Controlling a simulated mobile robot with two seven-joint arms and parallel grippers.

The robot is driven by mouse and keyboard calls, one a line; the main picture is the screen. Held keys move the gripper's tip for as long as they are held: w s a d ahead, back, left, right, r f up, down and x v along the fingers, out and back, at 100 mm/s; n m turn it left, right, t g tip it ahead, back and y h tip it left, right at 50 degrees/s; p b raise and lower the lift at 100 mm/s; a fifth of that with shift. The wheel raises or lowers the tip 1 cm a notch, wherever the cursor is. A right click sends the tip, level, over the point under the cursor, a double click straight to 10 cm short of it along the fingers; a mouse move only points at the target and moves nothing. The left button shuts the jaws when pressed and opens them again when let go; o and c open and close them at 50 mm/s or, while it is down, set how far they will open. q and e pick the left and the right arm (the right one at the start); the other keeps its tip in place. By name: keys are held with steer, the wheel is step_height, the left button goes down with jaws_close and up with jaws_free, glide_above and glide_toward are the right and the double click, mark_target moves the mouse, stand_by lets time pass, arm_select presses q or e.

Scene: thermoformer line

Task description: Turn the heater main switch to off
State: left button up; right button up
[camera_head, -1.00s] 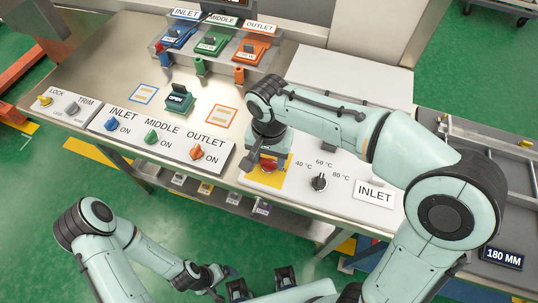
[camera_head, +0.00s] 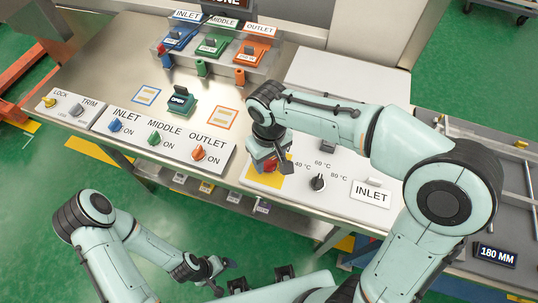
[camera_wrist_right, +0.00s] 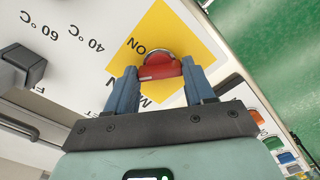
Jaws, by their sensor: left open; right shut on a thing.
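The heater main switch is a red knob (camera_wrist_right: 158,68) on a yellow plate (camera_wrist_right: 178,35) with "ON" printed beside it. In the wrist view the red handle lies crosswise between the two blue-grey fingers of my right gripper (camera_wrist_right: 160,85), which is shut on it. In the head view the red knob (camera_head: 270,165) shows only partly beneath my right gripper (camera_head: 268,158), and much of the yellow plate is covered. Part of the plate's lettering is hidden by a finger. My left gripper (camera_head: 224,277) is open and empty, low in front of the bench.
A black temperature knob (camera_head: 318,182) and an INLET sign (camera_head: 370,194) are right of the switch. Blue (camera_head: 115,125), green (camera_head: 154,138) and orange (camera_head: 198,152) knobs are to its left. A green block (camera_head: 180,100) stands behind them.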

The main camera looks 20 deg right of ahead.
mark_target(269, 161)
steer(key=n, duration=0.4)
steer(key=shift+r+p, duration=0.1)
steer(key=shift+p, duration=0.3)
arm_select(q)
steer(key=shift+w+r, duration=0.75)
steer(key=shift+r, duration=0.25)
arm_select(e)
steer(key=shift+n, duration=1.6)
steer(key=o, duration=1)
steer(key=shift+o, duration=0.2)
arm_select(q)
steer(key=shift+w+r+p, duration=1.2)
steer(key=shift+r, duration=0.05)
arm_select(e)
step_height(269, 161, up, 13)
steer(key=shift+r, duration=0.15)
